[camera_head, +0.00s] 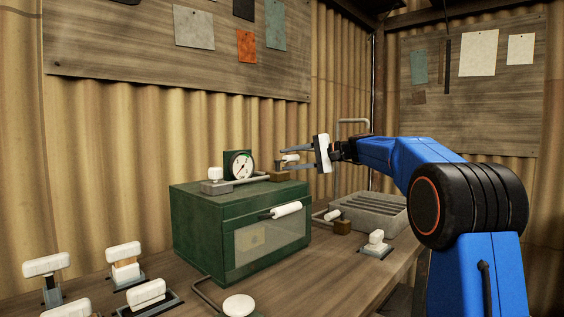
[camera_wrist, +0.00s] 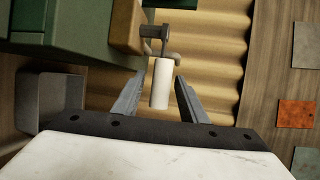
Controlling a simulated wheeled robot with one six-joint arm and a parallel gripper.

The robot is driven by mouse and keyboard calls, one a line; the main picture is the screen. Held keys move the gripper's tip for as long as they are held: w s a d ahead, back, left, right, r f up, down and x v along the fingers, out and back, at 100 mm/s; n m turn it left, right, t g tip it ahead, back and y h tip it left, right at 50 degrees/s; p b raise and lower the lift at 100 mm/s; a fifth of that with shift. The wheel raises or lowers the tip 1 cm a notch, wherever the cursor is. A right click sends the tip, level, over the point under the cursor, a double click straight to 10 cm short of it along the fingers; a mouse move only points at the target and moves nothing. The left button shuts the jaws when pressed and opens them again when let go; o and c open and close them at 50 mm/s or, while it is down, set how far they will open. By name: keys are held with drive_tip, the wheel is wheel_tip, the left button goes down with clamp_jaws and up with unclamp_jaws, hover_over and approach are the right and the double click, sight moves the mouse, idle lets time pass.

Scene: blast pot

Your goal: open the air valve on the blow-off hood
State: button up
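A green cabinet (camera_head: 205,235) with a round gauge (camera_head: 242,165) stands on the bench. At its top right is a brass valve block (camera_head: 280,176) with a white lever handle (camera_head: 290,158). In the wrist view the brass block (camera_wrist: 128,25) and white handle (camera_wrist: 161,84) show close up. My gripper (camera_head: 286,160) is open around this handle; the wrist view shows the handle between its fingers (camera_wrist: 160,76), with visible gaps. A second brass block (camera_head: 343,227) with a white handle (camera_head: 332,215) sits lower, beside a grey slatted box (camera_head: 372,222). No label shows which is the hood's air valve.
The cabinet front carries a white bar handle (camera_head: 287,209) and a window. Several white-handled clamps or switches, such as this one (camera_head: 124,258), stand at the bench's front left. Another (camera_head: 376,240) is at right. A bent pipe (camera_head: 352,121) rises behind the gripper near the corrugated wall.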

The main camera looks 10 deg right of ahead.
drive_tip(key=shift+x, duration=1.55)
clamp_jaws()
